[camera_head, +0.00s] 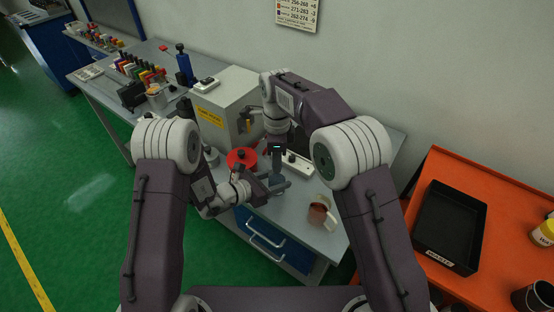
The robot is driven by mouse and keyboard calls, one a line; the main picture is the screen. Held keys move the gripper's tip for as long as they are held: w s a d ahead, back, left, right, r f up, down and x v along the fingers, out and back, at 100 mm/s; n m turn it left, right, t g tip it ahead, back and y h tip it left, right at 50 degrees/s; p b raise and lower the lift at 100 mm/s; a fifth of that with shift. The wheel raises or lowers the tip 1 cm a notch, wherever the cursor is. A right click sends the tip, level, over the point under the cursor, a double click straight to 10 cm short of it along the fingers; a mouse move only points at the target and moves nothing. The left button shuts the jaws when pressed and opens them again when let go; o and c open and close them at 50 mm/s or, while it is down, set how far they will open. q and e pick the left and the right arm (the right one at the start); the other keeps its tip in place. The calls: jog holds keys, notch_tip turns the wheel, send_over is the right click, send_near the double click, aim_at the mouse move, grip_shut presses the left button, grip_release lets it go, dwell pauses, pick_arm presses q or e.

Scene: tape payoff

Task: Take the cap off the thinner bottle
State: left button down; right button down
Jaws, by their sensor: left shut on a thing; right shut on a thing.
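My two grippers meet over the front of the grey bench. My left gripper (277,188) comes in from the left, low over the bench, and is shut on a small grey-blue body that looks like the thinner bottle (278,180). My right gripper (277,158) points down from above and is shut on the top of this body, where the cap would be. The cap itself is hidden by the fingers. I cannot tell whether cap and bottle are joined or apart. The bottle looks upright.
A red disc (242,158) with a black knob lies left of the grippers. A beige box (229,105) stands behind, a white strip (298,164) to the right. A black waste tray (449,227) sits on an orange cart (477,176).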

jog(key=n, duration=0.6)
jog(key=shift+n, duration=0.4)
jog(key=n, duration=2.2)
jog(key=shift+r+n, duration=0.1)
jog(key=shift+n, duration=0.2)
jog(key=n, duration=1.7)
jog(key=shift+n, duration=0.3)
